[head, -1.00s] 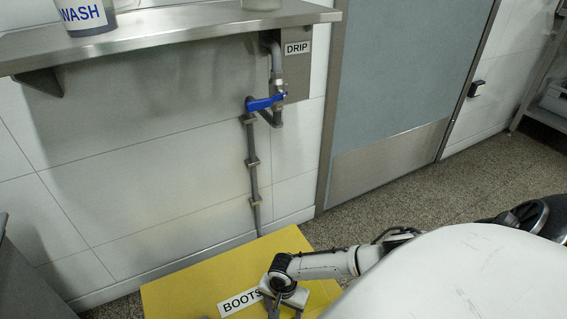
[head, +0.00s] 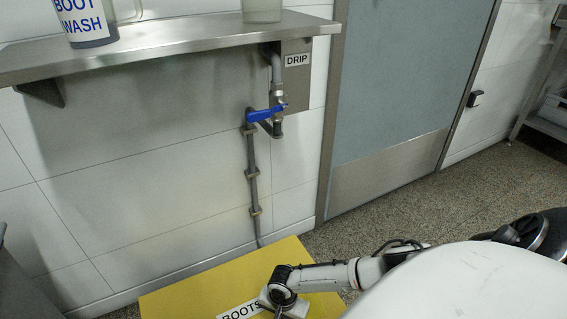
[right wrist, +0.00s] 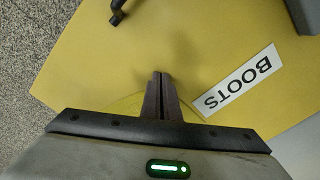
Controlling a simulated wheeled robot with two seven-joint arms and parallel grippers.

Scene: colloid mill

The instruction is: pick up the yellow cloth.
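I cannot make out a separate yellow cloth with certainty. In the right wrist view a faint, rounded yellow patch (right wrist: 126,106) shows around my fingers, on a yellow surface of nearly the same colour. My right gripper (right wrist: 160,78) points at that patch, its two dark fingers together; I cannot see anything between them. In the head view my right wrist is over the yellow panel marked BOOTS (head: 215,285), and its fingers are mostly cut off by the bottom edge. My left gripper is in neither view.
A steel shelf (head: 180,38) on the wall carries a BOOT WASH container (head: 85,22). Below it is a pipe with a blue valve lever (head: 266,114) and a DRIP label (head: 298,60). A dark bent piece (right wrist: 117,12) is near the panel's edge. Speckled floor (head: 420,205) is clear by the door.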

